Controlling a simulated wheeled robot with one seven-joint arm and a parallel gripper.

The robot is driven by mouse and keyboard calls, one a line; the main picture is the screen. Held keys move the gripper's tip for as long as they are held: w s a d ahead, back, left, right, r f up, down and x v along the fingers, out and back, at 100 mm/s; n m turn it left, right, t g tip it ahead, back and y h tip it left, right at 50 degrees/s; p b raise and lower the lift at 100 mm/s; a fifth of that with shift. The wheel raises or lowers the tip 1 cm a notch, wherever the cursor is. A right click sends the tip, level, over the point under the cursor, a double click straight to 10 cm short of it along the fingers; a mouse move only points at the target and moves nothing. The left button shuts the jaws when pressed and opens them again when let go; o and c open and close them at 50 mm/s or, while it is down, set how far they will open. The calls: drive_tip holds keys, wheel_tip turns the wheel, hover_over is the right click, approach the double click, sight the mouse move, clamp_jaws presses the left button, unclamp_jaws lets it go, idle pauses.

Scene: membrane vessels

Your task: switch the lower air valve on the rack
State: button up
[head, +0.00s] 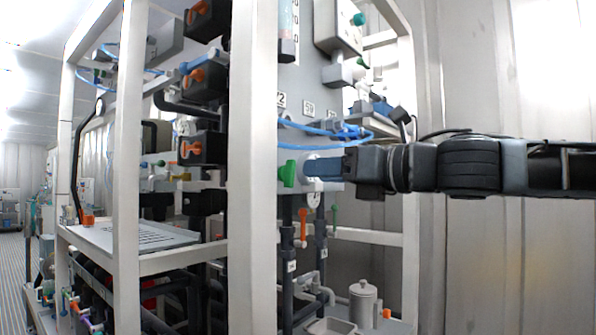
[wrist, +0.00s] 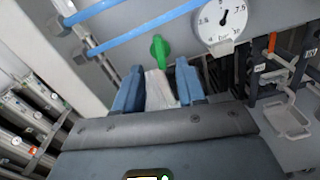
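A green valve handle (head: 288,174) sits on the rack's grey panel, below the blue air hoses. It also shows in the wrist view (wrist: 159,51), just beyond my fingertips and roughly centred between them. My gripper (head: 312,168) reaches in from the right, its blue fingers pointing left at the handle. In the wrist view the fingers (wrist: 158,72) stand apart with a pale surface visible between them. The handle does not appear clasped. Whether a finger touches it, I cannot tell. Two more green knobs, one at the top (head: 358,20) and one below it (head: 362,62), are higher up.
A white rack post (head: 253,200) stands close to the left of the handle. Blue hoses (wrist: 135,27) run just above my fingers. A round pressure gauge (wrist: 222,18) is to the right. An orange handle (head: 303,225) and dark pipes lie below.

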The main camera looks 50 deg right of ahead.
sight(293, 172)
drive_tip(key=w, duration=0.5)
drive_tip(key=shift+w+a+p, duration=0.1)
drive_tip(key=shift+w+p, duration=0.25)
drive_tip(key=shift+w, duration=0.05)
drive_tip(key=shift+c, duration=0.4)
drive_tip(key=c, duration=0.6)
